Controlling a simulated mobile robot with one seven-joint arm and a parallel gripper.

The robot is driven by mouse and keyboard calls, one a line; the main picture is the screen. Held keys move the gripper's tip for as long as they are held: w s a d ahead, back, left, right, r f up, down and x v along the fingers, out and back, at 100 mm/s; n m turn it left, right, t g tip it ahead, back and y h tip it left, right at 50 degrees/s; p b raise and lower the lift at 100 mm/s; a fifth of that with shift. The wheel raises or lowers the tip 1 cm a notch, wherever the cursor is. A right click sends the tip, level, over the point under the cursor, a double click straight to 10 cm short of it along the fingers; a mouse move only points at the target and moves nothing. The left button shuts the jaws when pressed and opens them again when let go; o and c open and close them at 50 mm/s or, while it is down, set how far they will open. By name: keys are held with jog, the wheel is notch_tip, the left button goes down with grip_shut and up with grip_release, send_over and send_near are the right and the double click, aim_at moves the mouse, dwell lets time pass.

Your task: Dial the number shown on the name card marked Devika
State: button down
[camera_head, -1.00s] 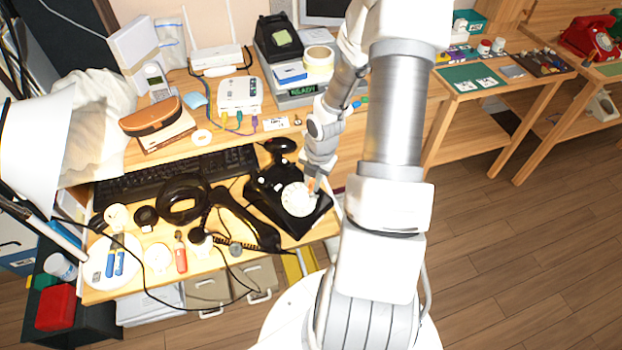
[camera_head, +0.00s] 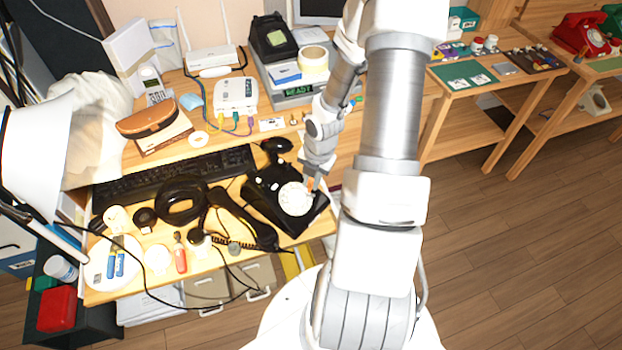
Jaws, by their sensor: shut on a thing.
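A black rotary phone (camera_head: 262,205) with a white dial (camera_head: 295,199) stands on the desk. Its black handset (camera_head: 245,217) appears to lie off it on the left, by a coiled cord. My gripper (camera_head: 312,185) is at the dial's upper right edge, shut on a small orange-tan thing that is mostly hidden. I cannot tell whether its tip touches the dial. A small white card (camera_head: 271,124) lies behind the phone; its writing is too small to read, so I cannot tell whether it is marked Devika.
A keyboard (camera_head: 175,175), a black ring-shaped object (camera_head: 180,201) and a white plate (camera_head: 112,264) crowd the left. A device with a green display (camera_head: 299,90) stands behind. A red phone (camera_head: 581,33) is on a far table. Open floor lies at right.

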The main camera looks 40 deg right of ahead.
dwell(0.3)
jog(key=shift+w+a+r+p, duration=0.15)
jog(key=shift+w+a+r, duration=0.3)
jog(key=shift+a, duration=0.25)
jog(key=shift+w+a+r+p, duration=0.2)
jog(key=shift+w+a+r, duration=0.1)
jog(key=shift+w+a, duration=0.4)
jog(key=shift+w+a+r+p, duration=0.15)
jog(key=shift+w+a+r, duration=0.25)
jog(key=shift+a, duration=0.35)
jog(key=shift+f, duration=0.1)
jog(key=shift+w+f+b, duration=0.25)
jog(key=shift+f+b, duration=0.1)
jog(key=shift+f, duration=0.15)
jog(key=shift+w+a+f, duration=0.1)
jog(key=shift+w+f, duration=0.05)
jog(key=shift+f, duration=0.3)
